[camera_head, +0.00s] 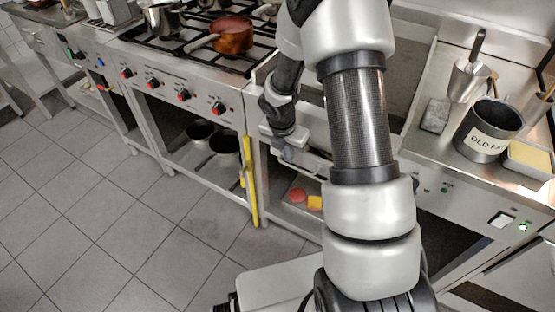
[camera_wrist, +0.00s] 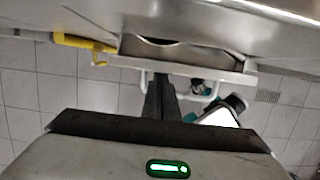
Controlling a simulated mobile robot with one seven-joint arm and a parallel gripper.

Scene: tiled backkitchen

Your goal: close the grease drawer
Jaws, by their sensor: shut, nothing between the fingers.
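The grease drawer (camera_wrist: 225,72) is a metal drawer under the griddle, seen from above in the wrist view. A dark gap behind its front shows that it stands partly out. Its pale bar handle (camera_wrist: 143,79) sticks out from the front. In the head view the drawer is mostly hidden by my arm. My gripper (camera_wrist: 161,98) is shut and empty, its dark fingers pointing at the drawer front, between the ends of the handle. I cannot tell whether they touch it. In the head view my gripper (camera_head: 287,152) is in front of the griddle unit.
A yellow-handled tool (camera_head: 250,185) hangs upright left of the drawer. A stove (camera_head: 190,85) with pots stands at left. Red and yellow items lie on the shelf below. An "OLD FAT" can (camera_head: 487,145) stands on the right counter. The tiled floor at left is clear.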

